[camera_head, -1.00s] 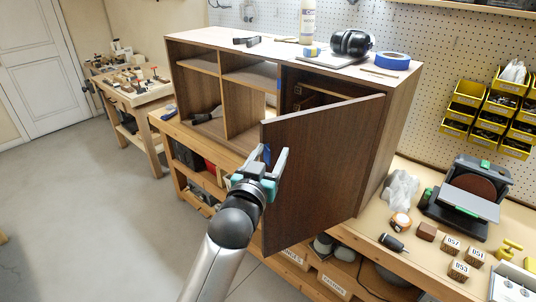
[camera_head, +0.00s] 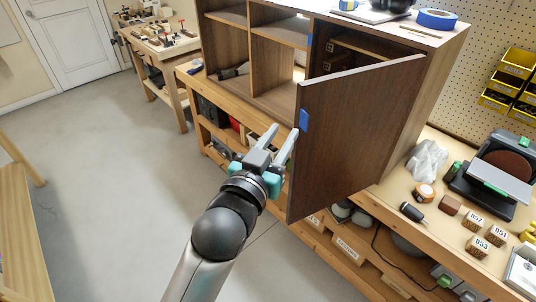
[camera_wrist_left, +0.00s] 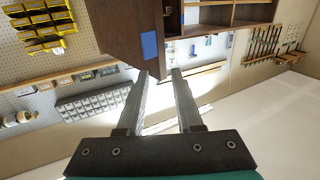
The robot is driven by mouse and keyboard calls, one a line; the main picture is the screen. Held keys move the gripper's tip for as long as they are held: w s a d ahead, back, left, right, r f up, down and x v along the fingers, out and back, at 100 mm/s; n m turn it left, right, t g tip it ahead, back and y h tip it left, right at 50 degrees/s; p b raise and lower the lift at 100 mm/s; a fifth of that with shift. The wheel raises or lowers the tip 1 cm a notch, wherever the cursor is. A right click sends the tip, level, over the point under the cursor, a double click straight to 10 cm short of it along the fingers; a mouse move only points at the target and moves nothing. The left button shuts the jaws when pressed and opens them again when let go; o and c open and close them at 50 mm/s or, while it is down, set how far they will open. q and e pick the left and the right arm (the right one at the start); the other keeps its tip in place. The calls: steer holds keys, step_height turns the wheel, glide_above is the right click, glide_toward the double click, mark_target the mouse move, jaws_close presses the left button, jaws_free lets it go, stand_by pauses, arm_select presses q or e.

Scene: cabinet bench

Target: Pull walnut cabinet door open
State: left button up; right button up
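The walnut cabinet door (camera_head: 350,130) stands swung well out from the dark walnut cabinet (camera_head: 440,72), hinged at its right side. A piece of blue tape (camera_head: 304,119) is on the door near its free edge; it also shows in the left wrist view (camera_wrist_left: 149,46). My left gripper (camera_head: 283,142) is open and empty, its two fingers apart, just left of the door's free edge. In the left wrist view the open fingers (camera_wrist_left: 160,78) point toward the door edge (camera_wrist_left: 125,30) with nothing between them. My right gripper is not in view.
The cabinet stands on a wooden workbench (camera_head: 380,238). A sander (camera_head: 492,180), numbered wooden blocks (camera_head: 478,246) and a clear plastic bag (camera_head: 428,160) lie right of the door. Open grey floor (camera_head: 100,190) lies to the left.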

arm_select(q)
steer(key=v, duration=0.5)
steer(key=shift+a+b, duration=0.15)
steer(key=shift+b, duration=0.15)
steer(key=shift+c, duration=0.2)
